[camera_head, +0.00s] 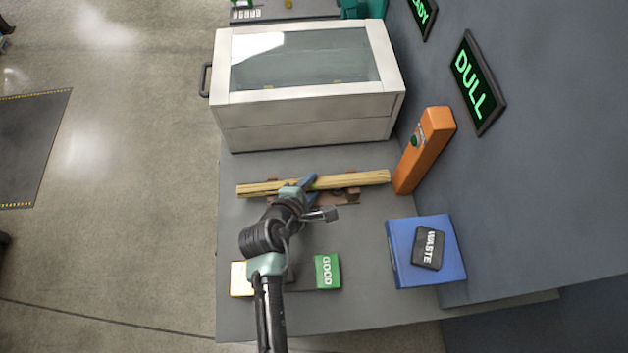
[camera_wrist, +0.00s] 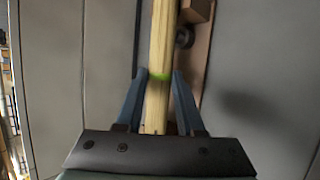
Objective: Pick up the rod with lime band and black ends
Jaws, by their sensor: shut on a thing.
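A long pale-yellow wooden rod (camera_head: 355,181) lies crosswise in the head view, above or on a brown wooden support (camera_head: 345,196); I cannot tell whether they touch. In the wrist view the rod (camera_wrist: 161,40) runs from the top edge down between my blue fingers, with a lime band (camera_wrist: 160,76) at the fingertips. Black ends do not show clearly. My gripper (camera_head: 309,190) is shut on the rod near its middle and also shows in the wrist view (camera_wrist: 159,78). My gripper and arm hide part of the rod and support.
A white machine with a glass lid (camera_head: 310,105) stands behind the rod. An orange post (camera_head: 425,150) is close to the rod's right end. A blue tray (camera_head: 402,268) holds a black WASTE block (camera_head: 429,248). A green GOOD sign (camera_head: 328,270) sits near my arm.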

